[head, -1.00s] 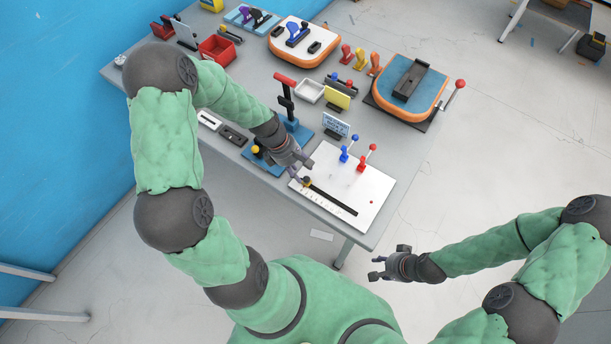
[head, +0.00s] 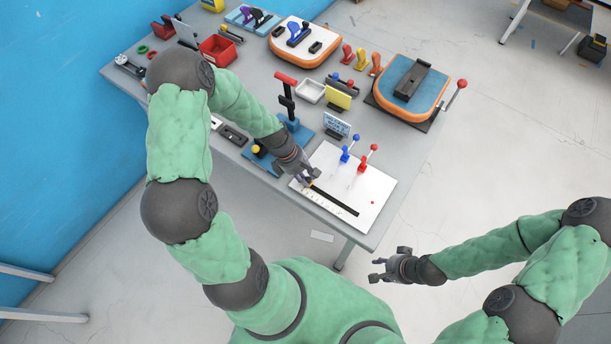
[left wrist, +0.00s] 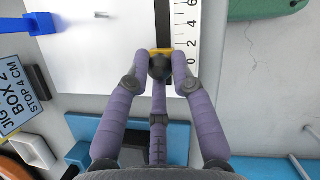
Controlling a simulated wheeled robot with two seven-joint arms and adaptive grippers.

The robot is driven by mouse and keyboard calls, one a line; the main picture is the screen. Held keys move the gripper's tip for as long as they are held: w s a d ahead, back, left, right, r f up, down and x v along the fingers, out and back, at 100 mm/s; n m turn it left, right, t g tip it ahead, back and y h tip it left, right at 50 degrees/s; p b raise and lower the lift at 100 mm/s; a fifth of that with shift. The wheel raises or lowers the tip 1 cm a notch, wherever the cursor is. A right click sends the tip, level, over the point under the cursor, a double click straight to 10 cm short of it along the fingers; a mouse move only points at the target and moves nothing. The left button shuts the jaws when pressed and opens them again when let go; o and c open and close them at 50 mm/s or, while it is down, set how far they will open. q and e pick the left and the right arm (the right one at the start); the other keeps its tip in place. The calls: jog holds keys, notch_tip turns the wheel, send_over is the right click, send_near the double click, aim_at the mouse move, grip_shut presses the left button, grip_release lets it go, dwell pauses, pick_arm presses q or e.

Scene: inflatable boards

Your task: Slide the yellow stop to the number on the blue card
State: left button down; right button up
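The yellow stop (left wrist: 160,52) with its dark knob sits in the black slot of the white board (head: 345,165), beside a printed scale (left wrist: 192,40). The blue card (head: 336,124) stands behind the board; in the left wrist view the card (left wrist: 14,96) reads "STOP 4 CM". My right gripper (head: 378,268) is open and empty, off the table.
Blue (head: 350,148) and red (head: 368,157) levers stand on the board's far side. A yellow card (head: 337,97), a white tray (head: 310,91) and a blue-based red-handled press (head: 287,100) stand behind. The slot beyond the stop looks clear.

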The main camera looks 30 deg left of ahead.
aim_at(322, 190)
pick_arm(q)
jog(key=shift+d, duration=0.1)
jog(key=d, duration=0.1)
jog(key=d+p, duration=0.1)
jog(key=d, duration=0.1)
jog(key=shift+s+d+r, duration=0.1)
jog(key=shift+s+d, duration=0.05)
jog(key=shift+d, duration=0.3)
jog(key=c, duration=1.1)
grip_release()
jog(key=shift+o, duration=0.2)
jog(key=shift+a, duration=0.1)
jog(key=v, duration=1.1)
jog(key=shift+r, duration=0.35)
jog(key=shift+a, duration=0.1)
